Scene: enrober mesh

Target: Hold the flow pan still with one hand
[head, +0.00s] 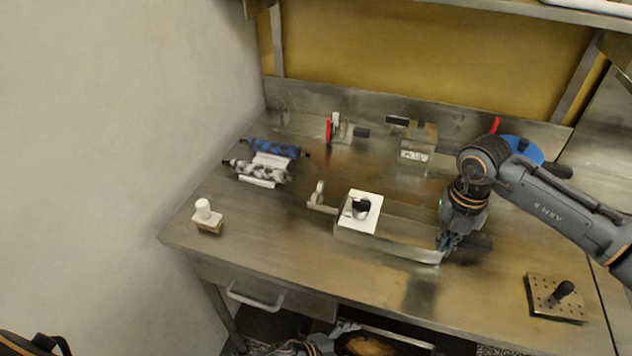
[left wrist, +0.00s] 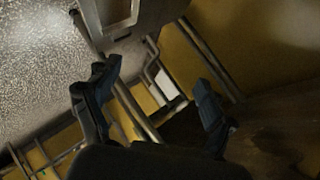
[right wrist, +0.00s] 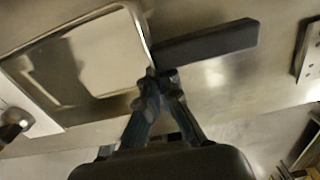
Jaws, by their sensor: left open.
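The flow pan (head: 412,231) is a shallow metal tray at the middle front of the steel table. Its black handle (head: 478,243) points right. In the right wrist view the pan (right wrist: 103,60) lies at upper left and the handle (right wrist: 210,44) runs to the right. My right gripper (head: 447,242) is at the pan's right end; its fingers (right wrist: 161,78) are close together at the handle's root and look shut on it. The exact contact is partly hidden. My left gripper (head: 345,328) is low, in front of the table; its fingers (left wrist: 155,75) are open and empty.
A white plate with a black knob (head: 361,206) covers the pan's left end. Blue (head: 275,148) and grey-patterned rolls lie back left. A white-knobbed stamp (head: 204,212) is at left. A perforated block (head: 555,298) stands front right. A drawer handle (head: 255,297) is below the edge.

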